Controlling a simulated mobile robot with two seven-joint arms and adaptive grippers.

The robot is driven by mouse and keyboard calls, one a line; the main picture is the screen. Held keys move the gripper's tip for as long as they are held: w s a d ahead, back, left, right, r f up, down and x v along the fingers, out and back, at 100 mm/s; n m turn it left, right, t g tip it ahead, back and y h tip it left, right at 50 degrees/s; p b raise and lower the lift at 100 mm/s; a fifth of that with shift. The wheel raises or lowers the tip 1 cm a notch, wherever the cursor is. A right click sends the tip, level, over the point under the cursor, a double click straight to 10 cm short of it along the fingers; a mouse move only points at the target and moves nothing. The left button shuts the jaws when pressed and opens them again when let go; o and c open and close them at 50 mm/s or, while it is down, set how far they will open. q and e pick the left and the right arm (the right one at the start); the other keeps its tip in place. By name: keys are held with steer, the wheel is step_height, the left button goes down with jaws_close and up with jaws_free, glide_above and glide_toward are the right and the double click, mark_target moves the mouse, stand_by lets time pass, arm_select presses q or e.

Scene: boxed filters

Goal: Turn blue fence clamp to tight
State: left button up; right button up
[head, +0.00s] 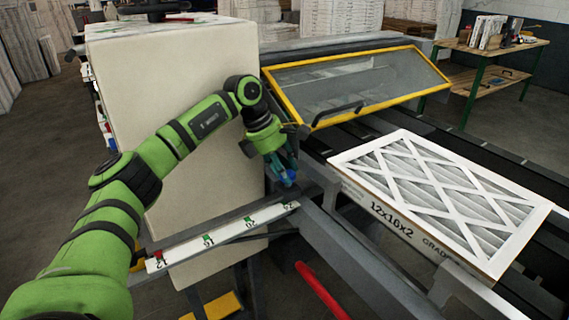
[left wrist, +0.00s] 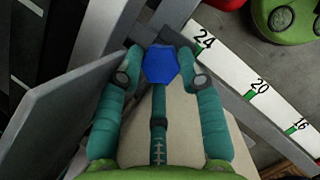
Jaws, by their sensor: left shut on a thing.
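The blue fence clamp (left wrist: 161,66) is a faceted blue knob in the left wrist view, near the 24 end of the white ruler (left wrist: 250,92). My left gripper (left wrist: 162,78) has its two teal fingers on either side of the knob, shut on it. In the head view the left gripper (head: 287,176) reaches down to the rail by the ruler's right end, and the blue clamp is mostly hidden between its fingers. The ruler (head: 222,234) has green marks and numbers such as 12, 16 and 20. My right gripper is not in view.
A boxed filter (head: 440,195) marked 12x16x2 lies on the conveyor to the right. A yellow-framed clear guard (head: 350,82) stands behind it. A large beige cabinet (head: 180,130) is behind my left arm. A grey plate (left wrist: 65,110) stands close left of the fingers.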

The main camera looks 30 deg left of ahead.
arm_select(q)
steer(key=shift+s+a+f, duration=0.1)
steer(key=shift+s+f, duration=0.15)
steer(key=shift+f, duration=0.15)
steer(key=o, duration=1)
steer(key=shift+o, duration=0.5)
steer(key=shift+s+r, duration=0.1)
steer(key=shift+s, duration=0.05)
steer(key=shift+a+r, duration=0.1)
steer(key=shift+r, duration=0.15)
